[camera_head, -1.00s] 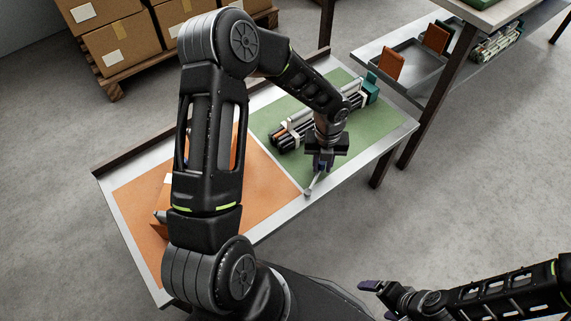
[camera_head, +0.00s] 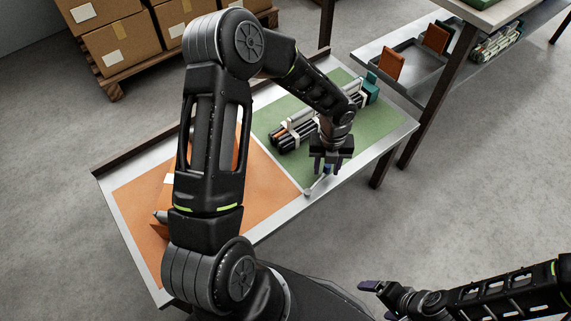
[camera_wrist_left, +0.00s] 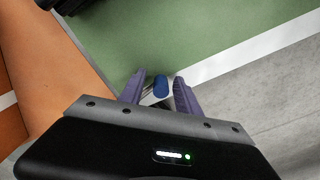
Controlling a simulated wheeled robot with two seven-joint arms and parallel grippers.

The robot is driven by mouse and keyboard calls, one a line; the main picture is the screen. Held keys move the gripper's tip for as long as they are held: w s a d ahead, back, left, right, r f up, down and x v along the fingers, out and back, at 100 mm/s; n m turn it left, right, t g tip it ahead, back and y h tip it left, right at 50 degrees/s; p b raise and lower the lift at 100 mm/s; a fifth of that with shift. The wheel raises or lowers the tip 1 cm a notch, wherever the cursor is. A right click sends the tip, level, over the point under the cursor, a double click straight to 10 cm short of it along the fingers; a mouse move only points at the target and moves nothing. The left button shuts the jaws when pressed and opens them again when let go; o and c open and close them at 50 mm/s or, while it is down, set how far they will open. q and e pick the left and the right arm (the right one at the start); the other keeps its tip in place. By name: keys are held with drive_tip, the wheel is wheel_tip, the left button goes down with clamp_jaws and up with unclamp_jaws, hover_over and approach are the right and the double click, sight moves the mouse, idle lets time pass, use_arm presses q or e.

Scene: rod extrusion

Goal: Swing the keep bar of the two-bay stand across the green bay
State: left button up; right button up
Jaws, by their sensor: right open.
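A low table has an orange area (camera_head: 133,200) and a green area (camera_head: 375,135). On the green area lies a bundle of dark rods (camera_head: 290,138) in pale holders; my arm covers part of it. My left gripper (camera_head: 325,174) is over the front edge of the green area. Below it is a pale, thin piece with a blue tip (camera_head: 318,186), perhaps the keep bar. In the left wrist view the blue tip (camera_wrist_left: 160,86) is between the parted purple fingers (camera_wrist_left: 160,92). My right gripper (camera_head: 378,299) is open and empty, away from the table.
A teal block (camera_head: 370,88) stands at the green area's far end. A partly hidden orange object (camera_head: 161,232) is on the orange area. Cartons (camera_head: 120,52) stand behind, and a shelf with a grey tray (camera_head: 415,68) is at back right.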

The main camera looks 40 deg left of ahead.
use_arm(q)
wheel_tip(320, 180, up, 7)
drive_tip(key=p, duration=0.6)
drive_tip(key=shift+p, duration=0.3)
idle(0.5)
